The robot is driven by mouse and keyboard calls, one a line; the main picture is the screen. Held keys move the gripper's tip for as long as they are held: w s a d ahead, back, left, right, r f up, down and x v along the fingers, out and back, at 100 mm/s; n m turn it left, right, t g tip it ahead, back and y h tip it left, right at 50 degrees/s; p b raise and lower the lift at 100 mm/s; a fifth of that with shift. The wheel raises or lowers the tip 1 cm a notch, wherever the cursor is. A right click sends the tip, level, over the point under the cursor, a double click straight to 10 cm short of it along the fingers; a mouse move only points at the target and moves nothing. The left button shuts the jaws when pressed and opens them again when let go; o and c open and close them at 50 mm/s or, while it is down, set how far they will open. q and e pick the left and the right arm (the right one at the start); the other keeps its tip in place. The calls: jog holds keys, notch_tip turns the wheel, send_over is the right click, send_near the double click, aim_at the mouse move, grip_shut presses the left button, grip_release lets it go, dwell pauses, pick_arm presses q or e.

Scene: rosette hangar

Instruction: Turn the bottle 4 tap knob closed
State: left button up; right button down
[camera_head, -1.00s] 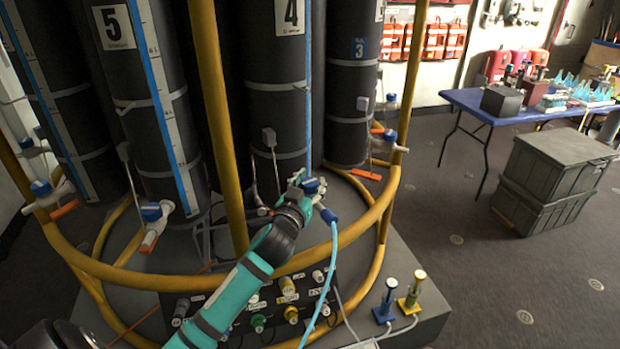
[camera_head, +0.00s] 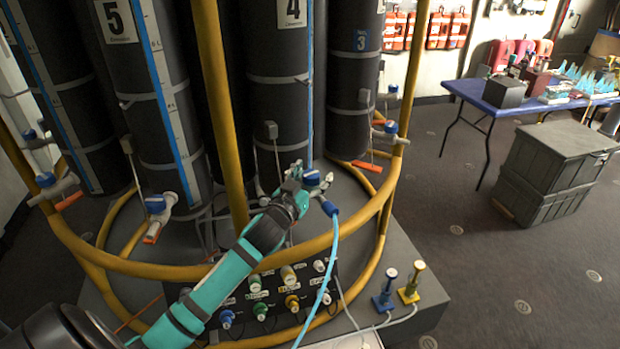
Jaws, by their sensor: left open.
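Bottle 4 (camera_head: 280,95) is a tall dark cylinder at the middle back, with a "4" label at its top. Its tap has a blue knob (camera_head: 312,177) low in front of the bottle. My left gripper (camera_head: 300,176) is at this tap, just left of and against or very near the knob. Its jaws are open; the fingers and tap body overlap, so I cannot tell contact. A light blue hose (camera_head: 334,250) hangs from a blue fitting beside the tap. My right gripper is not in view.
A yellow ring rail (camera_head: 290,258) and upright post (camera_head: 221,120) surround the bottles, close to my left arm. A panel of several coloured valves (camera_head: 262,310) lies below. Bottle 5 (camera_head: 130,70) stands left, bottle 3 (camera_head: 352,85) right. A blue table (camera_head: 470,95) and grey crates (camera_head: 550,165) stand right.

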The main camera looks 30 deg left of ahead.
pick_arm(q)
jog(key=s+d, duration=0.1)
jog(key=s, duration=1.1)
jog(key=shift+d, duration=0.25)
jog(key=shift+f, duration=0.1)
